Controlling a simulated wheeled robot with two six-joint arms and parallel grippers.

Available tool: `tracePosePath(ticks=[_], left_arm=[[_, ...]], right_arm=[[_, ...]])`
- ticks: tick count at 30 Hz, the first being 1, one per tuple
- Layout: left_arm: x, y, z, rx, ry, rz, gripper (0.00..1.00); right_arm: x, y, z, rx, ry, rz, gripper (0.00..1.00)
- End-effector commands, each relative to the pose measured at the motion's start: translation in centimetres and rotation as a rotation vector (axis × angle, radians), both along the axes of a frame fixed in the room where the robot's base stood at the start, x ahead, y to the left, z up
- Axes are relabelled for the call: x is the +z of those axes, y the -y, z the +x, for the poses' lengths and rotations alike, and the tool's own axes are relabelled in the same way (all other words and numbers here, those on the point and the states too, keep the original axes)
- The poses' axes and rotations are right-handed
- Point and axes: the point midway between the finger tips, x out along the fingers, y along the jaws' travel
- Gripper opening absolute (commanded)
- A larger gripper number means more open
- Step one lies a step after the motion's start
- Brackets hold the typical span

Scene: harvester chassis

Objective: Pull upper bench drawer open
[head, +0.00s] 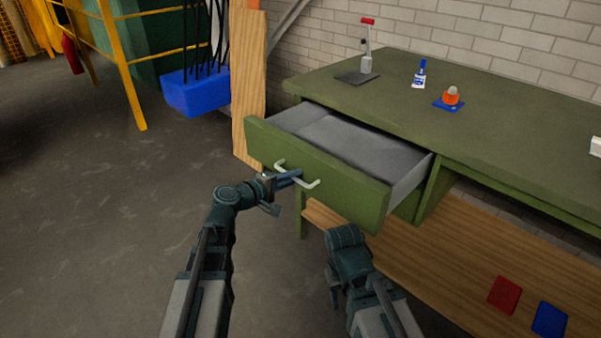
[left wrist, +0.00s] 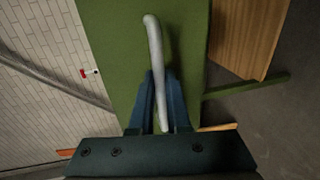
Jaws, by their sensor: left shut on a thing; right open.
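The upper bench drawer (head: 317,178) is green with a grey inside, and it stands well out from the green bench (head: 440,105). Its inside looks empty. A pale bar handle (head: 311,183) is on its front. My left gripper (head: 290,178) is shut on the handle. In the left wrist view, the handle (left wrist: 155,45) runs between the fingers of my left gripper (left wrist: 160,95), in front of the green drawer front (left wrist: 115,45). My right gripper (head: 340,275) is low in front of the bench, below the drawer and apart from it. Its fingertips are hard to make out.
A small press (head: 366,62), a blue-and-white bottle (head: 419,75) and an orange item on a blue base (head: 450,97) stand on the bench top. Red (head: 504,294) and blue (head: 549,319) items lie on the wooden lower shelf. A wooden post (head: 249,90) stands left of the drawer.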

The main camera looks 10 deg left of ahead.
Motion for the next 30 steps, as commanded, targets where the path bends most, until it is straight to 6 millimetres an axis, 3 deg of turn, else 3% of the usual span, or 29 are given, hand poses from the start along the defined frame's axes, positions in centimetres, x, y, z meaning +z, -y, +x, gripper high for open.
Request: tracePosePath(ticks=[14,15,17,30], left_arm=[[-0.01,-0.27,-0.29,0.000,0.001,0.001,0.00],[-0.01,-0.27,-0.29,0.000,0.001,0.001,0.17],[-0.01,-0.27,-0.29,0.000,0.001,0.001,0.27],[0.14,-0.20,-0.57,0.000,0.000,0.000,0.27]], right_arm=[[0.00,0.00,0.00,0.000,0.000,0.000,0.50],[0.00,0.00,0.00,0.000,0.000,0.000,0.50],[0.00,0.00,0.00,0.000,0.000,0.000,0.50],[0.14,0.00,0.00,0.000,0.000,0.000,0.50]])
